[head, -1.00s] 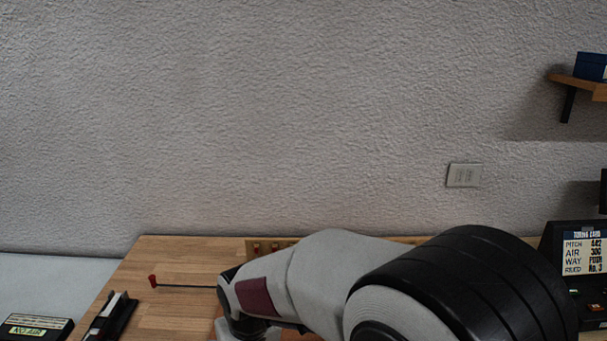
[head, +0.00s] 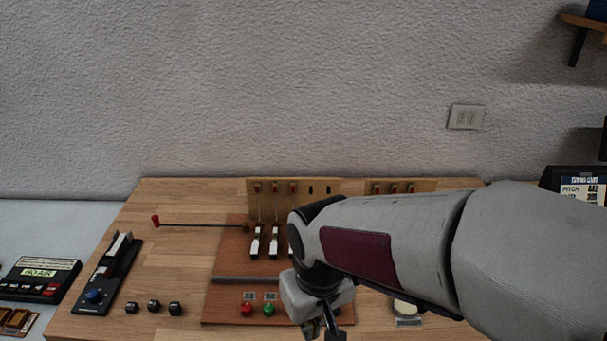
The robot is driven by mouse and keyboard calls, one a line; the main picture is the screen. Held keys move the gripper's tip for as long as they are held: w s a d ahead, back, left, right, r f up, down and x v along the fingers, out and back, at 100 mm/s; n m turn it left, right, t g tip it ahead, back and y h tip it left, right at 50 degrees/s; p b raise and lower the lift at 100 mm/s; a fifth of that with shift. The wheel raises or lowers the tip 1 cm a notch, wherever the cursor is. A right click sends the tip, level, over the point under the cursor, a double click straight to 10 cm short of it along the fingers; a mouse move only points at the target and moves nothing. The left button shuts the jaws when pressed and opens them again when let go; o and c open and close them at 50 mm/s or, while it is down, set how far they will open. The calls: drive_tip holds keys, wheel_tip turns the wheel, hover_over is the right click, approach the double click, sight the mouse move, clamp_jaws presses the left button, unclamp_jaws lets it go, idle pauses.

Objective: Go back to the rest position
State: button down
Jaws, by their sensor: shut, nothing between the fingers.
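My gripper (head: 324,333) hangs at the bottom edge of the head view, pointing down in front of the red-brown piano action board (head: 225,285). Its fingertips are partly cut off by the frame edge. It is shut and I see nothing held in it. My arm comes in from the right and hides the right part of the board. On the board, white keys (head: 274,243) stand below a wooden rail (head: 325,198) with red-topped pegs. A red button (head: 246,309) and a green button (head: 269,309) sit left of my gripper.
A red-tipped rod (head: 190,225) lies left of the keys. A black slider device (head: 105,275), several small black blocks (head: 153,306) and a "NO AIR" box (head: 40,280) are at the left. A tuning card display (head: 582,187) stands at right. The table's back left (head: 190,200) is clear.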

drive_tip(key=s+d+r+m+t, duration=0.2)
drive_tip(key=s+d+r, duration=0.2)
drive_tip(key=d, duration=0.4)
drive_tip(key=s+d+r+m+t, duration=0.2)
drive_tip(key=s+d+r, duration=0.3)
drive_tip(key=d, duration=0.3)
drive_tip(key=shift+s+r+m+h, duration=0.3)
drive_tip(key=shift+s+m, duration=0.2)
drive_tip(key=shift+s, duration=0.25)
idle(2.6)
